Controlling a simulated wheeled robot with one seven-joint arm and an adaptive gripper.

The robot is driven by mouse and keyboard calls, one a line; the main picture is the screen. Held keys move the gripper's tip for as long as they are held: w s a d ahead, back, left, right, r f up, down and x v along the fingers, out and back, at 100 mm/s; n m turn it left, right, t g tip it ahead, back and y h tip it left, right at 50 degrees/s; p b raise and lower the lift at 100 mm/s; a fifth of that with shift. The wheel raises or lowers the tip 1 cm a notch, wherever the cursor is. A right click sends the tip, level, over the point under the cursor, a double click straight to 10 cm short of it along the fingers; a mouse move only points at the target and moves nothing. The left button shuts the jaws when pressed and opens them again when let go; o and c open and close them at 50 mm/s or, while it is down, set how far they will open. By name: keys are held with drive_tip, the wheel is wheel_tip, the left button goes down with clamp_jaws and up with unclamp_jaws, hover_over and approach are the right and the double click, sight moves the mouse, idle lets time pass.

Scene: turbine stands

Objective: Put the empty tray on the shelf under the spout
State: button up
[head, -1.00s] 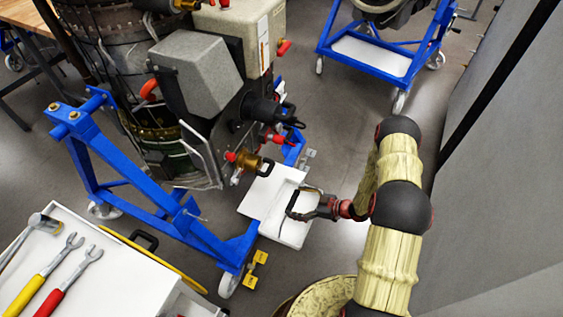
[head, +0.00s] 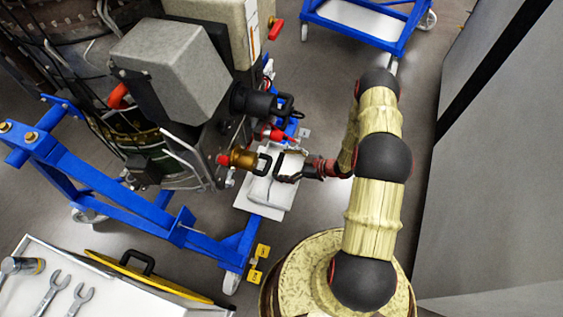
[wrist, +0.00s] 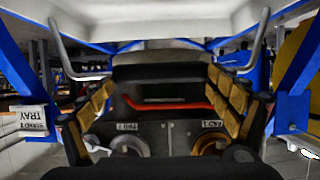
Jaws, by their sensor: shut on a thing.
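A white tray (head: 262,189) lies low beside the turbine stand, below the brass spout (head: 241,159) with a red end. Another white flat surface overlaps it, and I cannot clearly separate tray from shelf. My gripper (head: 280,163) reaches in from the right, just above the white surfaces and close to the spout's black handle. In the wrist view the padded fingers (wrist: 163,98) stand on both sides of a dark piece with a red curved edge. My gripper is shut on the tray, but the exact grip is hard to see.
A black fitting (head: 262,103) juts out above the spout. A tool cart (head: 30,285) stands at the lower left. A grey wall is right; open floor lies between.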

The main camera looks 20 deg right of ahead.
sight(283, 172)
wheel_tip(283, 172, down, 4)
drive_tip(key=shift+r+b, duration=0.15)
drive_tip(key=shift+b, duration=0.95)
drive_tip(key=shift+f, duration=1.6)
drive_tip(key=o, duration=1.5)
drive_tip(key=shift+c, duration=0.2)
drive_tip(key=shift+s+d, duration=0.1)
drive_tip(key=shift+p+v, duration=1.05)
drive_tip(key=shift+v, duration=2.15)
drive_tip(key=shift+s+d+r, duration=0.15)
